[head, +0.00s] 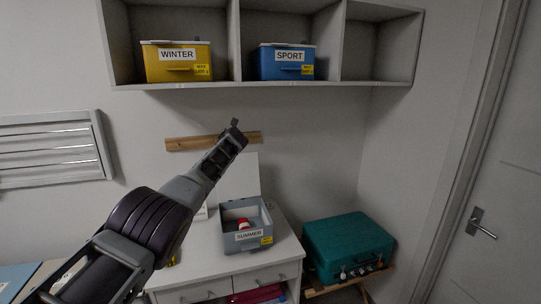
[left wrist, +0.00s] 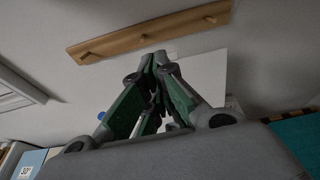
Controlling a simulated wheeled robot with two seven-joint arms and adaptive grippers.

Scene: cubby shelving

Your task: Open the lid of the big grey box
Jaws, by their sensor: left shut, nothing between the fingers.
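The big grey box (head: 232,241), labelled SUMMER, stands on a white cabinet, and its top is open. A red and white item (head: 243,224) shows inside it. A pale flat panel (head: 240,175) stands upright behind the box and looks like its raised lid; the join is not clear. The panel also shows in the left wrist view (left wrist: 205,75), behind my fingers. My left gripper (head: 235,126) is shut and empty, raised above the box near the wall. In the left wrist view its fingertips (left wrist: 158,58) meet. My right gripper is not in view.
A wooden peg rail (head: 185,143) is on the wall behind my left gripper. Above is a cubby shelf (head: 270,87) with a yellow WINTER box (head: 165,70) and a blue SPORT box (head: 278,66). A teal case (head: 345,240) stands right of the cabinet (head: 205,291).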

